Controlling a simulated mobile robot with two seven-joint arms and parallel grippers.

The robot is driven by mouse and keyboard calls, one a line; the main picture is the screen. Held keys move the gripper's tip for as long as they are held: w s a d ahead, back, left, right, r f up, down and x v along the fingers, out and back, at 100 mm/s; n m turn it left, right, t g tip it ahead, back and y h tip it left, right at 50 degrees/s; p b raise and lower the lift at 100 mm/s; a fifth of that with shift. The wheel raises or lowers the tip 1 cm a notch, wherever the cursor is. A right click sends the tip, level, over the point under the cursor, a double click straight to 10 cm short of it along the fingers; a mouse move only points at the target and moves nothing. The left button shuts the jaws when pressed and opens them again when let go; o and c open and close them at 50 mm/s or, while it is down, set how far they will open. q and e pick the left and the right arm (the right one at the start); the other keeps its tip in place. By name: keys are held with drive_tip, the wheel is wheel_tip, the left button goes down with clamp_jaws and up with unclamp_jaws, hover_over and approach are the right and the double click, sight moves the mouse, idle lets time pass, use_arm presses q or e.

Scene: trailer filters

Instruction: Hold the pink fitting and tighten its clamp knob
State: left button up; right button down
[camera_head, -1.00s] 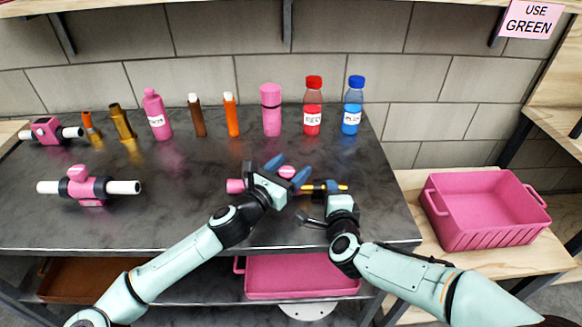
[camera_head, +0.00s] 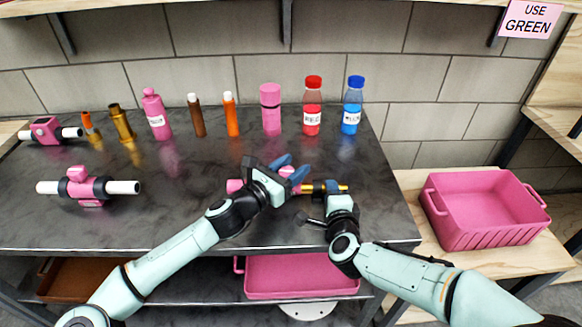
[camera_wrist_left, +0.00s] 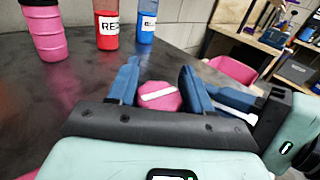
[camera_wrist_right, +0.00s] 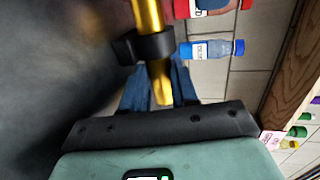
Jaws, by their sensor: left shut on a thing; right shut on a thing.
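The pink fitting (camera_head: 234,186) lies near the front right of the dark table, with its pink end showing left of my left gripper. A gold pipe with a black collar (camera_wrist_right: 148,46) forms its right part. My left gripper (camera_head: 290,170) is shut on the pink clamp knob (camera_wrist_left: 159,96), which has a white stripe and sits between the blue fingers. My right gripper (camera_wrist_right: 157,88) is shut on the gold pipe just beside the black collar; it also shows in the head view (camera_head: 332,188). The fitting's middle is hidden behind my left gripper.
Another pink fitting with white pipes (camera_head: 89,187) lies at the left, and a smaller one (camera_head: 45,131) behind it. Several bottles and tubes stand along the back, including a red bottle (camera_head: 312,106) and a blue one (camera_head: 352,104). A pink crate (camera_head: 485,237) stands on the right.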

idle(0.3)
use_arm(q)
drive_tip(key=o, duration=1)
drive_tip(key=v, duration=1.2)
drive_tip(key=shift+a, duration=0.15)
